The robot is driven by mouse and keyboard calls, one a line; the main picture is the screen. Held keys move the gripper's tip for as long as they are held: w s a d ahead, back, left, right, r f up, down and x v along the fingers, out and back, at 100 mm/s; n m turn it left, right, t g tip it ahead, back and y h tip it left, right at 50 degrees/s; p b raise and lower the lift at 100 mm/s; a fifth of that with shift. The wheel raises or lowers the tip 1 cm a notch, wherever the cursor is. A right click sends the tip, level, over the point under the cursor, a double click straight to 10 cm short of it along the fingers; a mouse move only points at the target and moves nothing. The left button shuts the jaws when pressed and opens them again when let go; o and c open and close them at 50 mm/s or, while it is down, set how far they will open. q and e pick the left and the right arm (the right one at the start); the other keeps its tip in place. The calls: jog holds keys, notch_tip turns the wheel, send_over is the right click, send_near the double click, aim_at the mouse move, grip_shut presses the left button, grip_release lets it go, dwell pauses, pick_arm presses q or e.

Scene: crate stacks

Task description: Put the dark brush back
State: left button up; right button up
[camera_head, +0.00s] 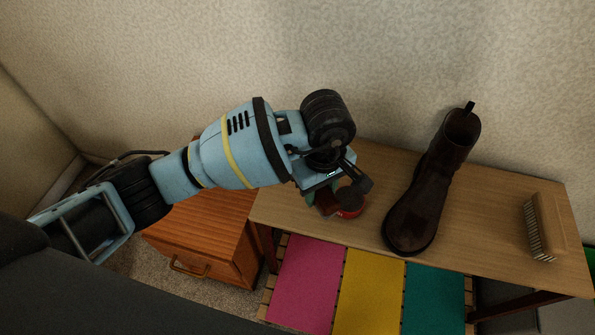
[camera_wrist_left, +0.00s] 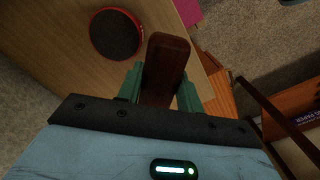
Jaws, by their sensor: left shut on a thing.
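My left gripper (camera_head: 326,198) is over the left part of the wooden bench top (camera_head: 385,160). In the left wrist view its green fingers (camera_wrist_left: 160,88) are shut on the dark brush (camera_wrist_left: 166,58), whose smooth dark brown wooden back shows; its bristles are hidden. In the head view the gripper mostly hides the brush. I cannot tell whether the brush touches the bench. A round red tin with a dark top (camera_wrist_left: 117,34) lies beside the brush and partly shows in the head view (camera_head: 351,211). My right gripper is not in view.
A dark boot (camera_head: 430,185) stands mid-bench, right of the gripper. A light wooden brush (camera_head: 546,222) lies at the right end. Pink (camera_head: 306,280), yellow (camera_head: 368,292) and teal (camera_head: 433,297) panels lie lower in front. A wooden drawer cabinet (camera_head: 212,235) stands left.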

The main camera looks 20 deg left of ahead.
pick_arm(q)
jog(key=w+a, duration=0.5)
jog(key=shift+w+a+f, duration=0.1)
jog(key=shift+a+f, duration=0.15)
jog(key=shift+f, duration=0.1)
jog(key=shift+w+a, duration=0.1)
jog(key=shift+w+a, duration=0.25)
jog(key=shift+a, duration=0.05)
jog(key=shift+w+a+f+b, duration=0.1)
jog(key=shift+f+b, duration=0.4)
jog(key=shift+f, duration=1.3)
jog(key=shift+f, duration=0.2)
jog(key=o, duration=0.9)
jog(key=shift+r, duration=0.1)
